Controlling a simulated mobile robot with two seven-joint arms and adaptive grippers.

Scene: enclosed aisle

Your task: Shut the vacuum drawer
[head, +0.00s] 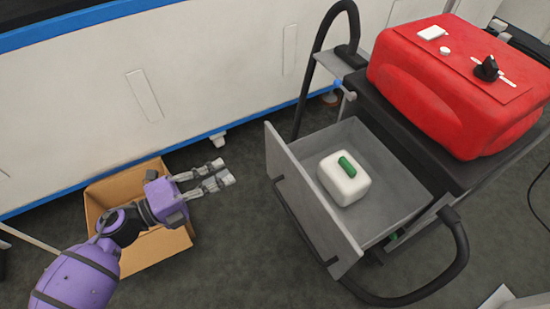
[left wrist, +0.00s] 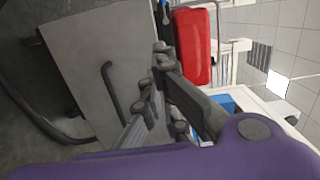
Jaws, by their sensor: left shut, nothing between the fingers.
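The vacuum drawer (head: 385,165) is pulled out of a dark cart below a red case (head: 450,85). Its grey front panel (head: 310,200) faces left and carries a dark bar handle (head: 303,222). A white block with a green top (head: 343,180) lies inside the drawer. My left gripper (head: 225,174) is shut and empty, left of the front panel and apart from it in the head view. In the left wrist view the gripper (left wrist: 155,75) appears in front of the panel (left wrist: 100,75) and its handle (left wrist: 112,92). My right gripper is not in view.
A cardboard box (head: 150,250) stands on the floor beneath my left arm. A white wall with blue trim (head: 150,90) runs behind. Black curved hoses or rails (head: 455,260) flank the drawer. Dark floor between box and drawer is clear.

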